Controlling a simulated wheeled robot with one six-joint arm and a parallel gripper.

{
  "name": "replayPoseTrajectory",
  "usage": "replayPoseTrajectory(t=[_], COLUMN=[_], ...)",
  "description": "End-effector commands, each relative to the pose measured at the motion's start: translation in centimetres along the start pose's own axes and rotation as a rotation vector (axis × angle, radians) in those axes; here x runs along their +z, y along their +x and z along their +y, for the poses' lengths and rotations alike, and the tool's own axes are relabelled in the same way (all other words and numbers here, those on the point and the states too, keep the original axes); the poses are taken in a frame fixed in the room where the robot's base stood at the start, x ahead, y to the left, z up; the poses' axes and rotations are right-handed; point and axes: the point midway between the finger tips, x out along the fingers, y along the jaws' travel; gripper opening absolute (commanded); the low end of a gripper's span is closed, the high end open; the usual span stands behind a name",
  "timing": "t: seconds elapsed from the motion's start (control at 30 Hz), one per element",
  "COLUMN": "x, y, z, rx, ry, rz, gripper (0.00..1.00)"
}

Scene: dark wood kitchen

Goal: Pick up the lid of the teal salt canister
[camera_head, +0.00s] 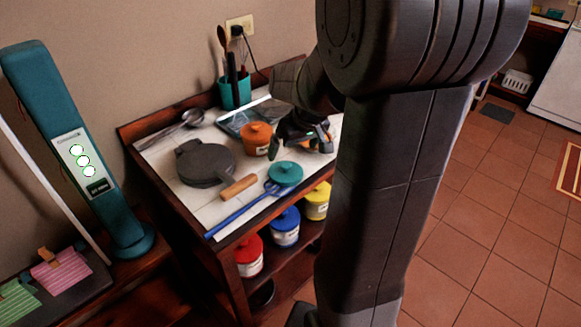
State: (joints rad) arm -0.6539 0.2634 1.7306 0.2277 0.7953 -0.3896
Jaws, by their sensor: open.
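The teal lid (285,172), round with a small knob on top, is near the front right of the white-topped counter. I see little or no canister body under it, and cannot tell whether it sits on one. My gripper (302,147) is open and empty, with its dark fingers behind and slightly above the lid in the picture. It looks apart from the lid. The exact height of the gap is hard to tell.
An orange canister (257,140) stands close left of my gripper. Red (249,257), blue (285,228) and yellow (317,202) canisters stand on the shelf below.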

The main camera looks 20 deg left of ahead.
Motion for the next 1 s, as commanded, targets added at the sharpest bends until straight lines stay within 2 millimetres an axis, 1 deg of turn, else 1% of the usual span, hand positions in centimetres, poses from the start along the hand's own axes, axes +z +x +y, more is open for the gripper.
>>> replayPoseTrajectory(t=[0.03, 0.1, 0.2, 0.3, 0.47, 0.8, 1.0], x=[0.1, 0.1, 0.1, 0.1, 0.1, 0.4, 0.4], y=[1.1, 2.4, 3.6, 4.4, 5.1, 9.1, 9.8], z=[0.0, 0.0, 0.0, 0.0, 0.1, 0.4, 0.4], rx=[-0.001, -0.001, -0.001, 0.0, 0.0, 0.0, 0.0], ry=[0.001, 0.001, 0.001, 0.001, 0.001, 0.001, 0.002], rz=[-0.004, -0.004, -0.003, -0.002, -0.002, -0.003, 0.0], gripper=[1.0, 1.0, 1.0, 1.0, 1.0, 1.0, 1.0])
